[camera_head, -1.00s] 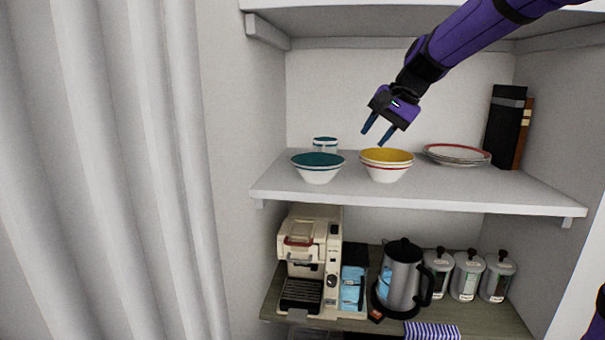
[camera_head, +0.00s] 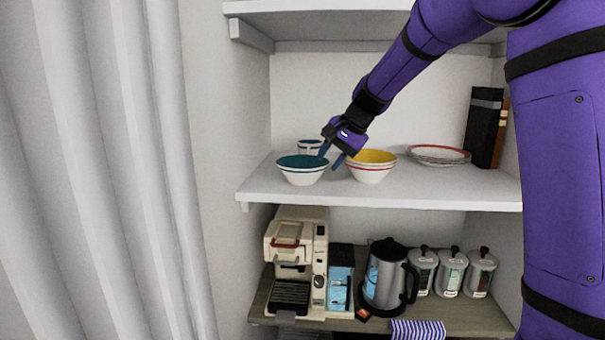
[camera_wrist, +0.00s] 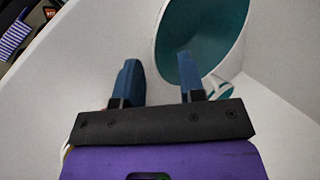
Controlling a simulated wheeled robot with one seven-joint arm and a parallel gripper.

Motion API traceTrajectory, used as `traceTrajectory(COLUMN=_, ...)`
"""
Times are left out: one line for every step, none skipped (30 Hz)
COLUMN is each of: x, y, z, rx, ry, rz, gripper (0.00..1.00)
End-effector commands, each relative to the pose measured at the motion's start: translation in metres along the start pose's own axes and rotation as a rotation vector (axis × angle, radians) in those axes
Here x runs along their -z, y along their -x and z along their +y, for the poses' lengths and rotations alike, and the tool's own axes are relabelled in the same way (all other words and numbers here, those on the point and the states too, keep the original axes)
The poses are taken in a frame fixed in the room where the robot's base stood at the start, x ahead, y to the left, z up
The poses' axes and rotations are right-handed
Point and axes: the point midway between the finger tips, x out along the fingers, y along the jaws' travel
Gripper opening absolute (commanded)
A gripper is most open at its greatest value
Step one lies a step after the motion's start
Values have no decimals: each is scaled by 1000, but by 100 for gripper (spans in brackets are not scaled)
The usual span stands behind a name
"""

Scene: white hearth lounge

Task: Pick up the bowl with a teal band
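The white bowl with teal inside and at its rim (camera_head: 303,177) stands upright on the middle shelf, at the left. It shows at the top right of the wrist view (camera_wrist: 205,40). My gripper (camera_head: 331,157) is open and empty, at the bowl's right rim. In the wrist view my gripper (camera_wrist: 160,75) has its right finger over the teal inside and its left finger outside the bowl. The near rim lies between the two finger lines. I cannot tell whether a finger touches the bowl.
A yellow-lined bowl (camera_head: 370,174) stands close to the right of my gripper. A white cup with a teal band (camera_head: 310,148) is behind the teal bowl. Red-rimmed plates (camera_head: 438,154) and dark books (camera_head: 482,127) are farther right. A coffee machine (camera_head: 290,250) and kettle (camera_head: 385,278) stand below.

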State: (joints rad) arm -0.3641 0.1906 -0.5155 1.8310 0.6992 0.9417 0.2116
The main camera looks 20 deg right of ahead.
Motion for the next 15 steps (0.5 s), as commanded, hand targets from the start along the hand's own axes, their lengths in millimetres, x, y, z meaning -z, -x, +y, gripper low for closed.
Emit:
traceTrajectory(x=0, y=-8, z=1, rx=-2, ry=-1, rz=-2, gripper=37)
traceTrajectory(x=-1, y=-12, z=1, rx=-3, ry=-2, rz=-2, gripper=37)
traceTrajectory(x=-1, y=-19, z=1, rx=-3, ry=-1, rz=-3, gripper=37)
traceTrajectory(x=-1, y=-23, z=1, rx=-3, ry=-1, rz=-3, gripper=37)
traceTrajectory(x=-1, y=-27, z=1, rx=-2, ry=-1, rz=-2, gripper=37)
traceTrajectory(x=-1, y=-31, z=1, rx=-2, ry=0, rz=-1, gripper=37)
traceTrajectory(x=0, y=-33, z=1, rx=-1, ry=-1, rz=-1, gripper=37)
traceTrajectory(x=0, y=-35, z=1, rx=-1, ry=-1, rz=-1, gripper=37)
traceTrajectory(x=0, y=-36, z=1, rx=0, ry=-1, rz=0, gripper=37)
traceTrajectory(x=0, y=-36, z=1, rx=0, ry=-1, rz=0, gripper=37)
traceTrajectory(x=0, y=-36, z=1, rx=0, ry=-1, rz=0, gripper=37)
traceTrajectory(x=0, y=-36, z=1, rx=0, ry=-1, rz=0, gripper=37)
traceTrajectory(x=0, y=-36, z=1, rx=0, ry=-1, rz=0, gripper=37)
traceTrajectory(x=0, y=-36, z=1, rx=0, ry=-1, rz=0, gripper=37)
traceTrajectory(x=0, y=-36, z=1, rx=0, ry=-1, rz=0, gripper=32)
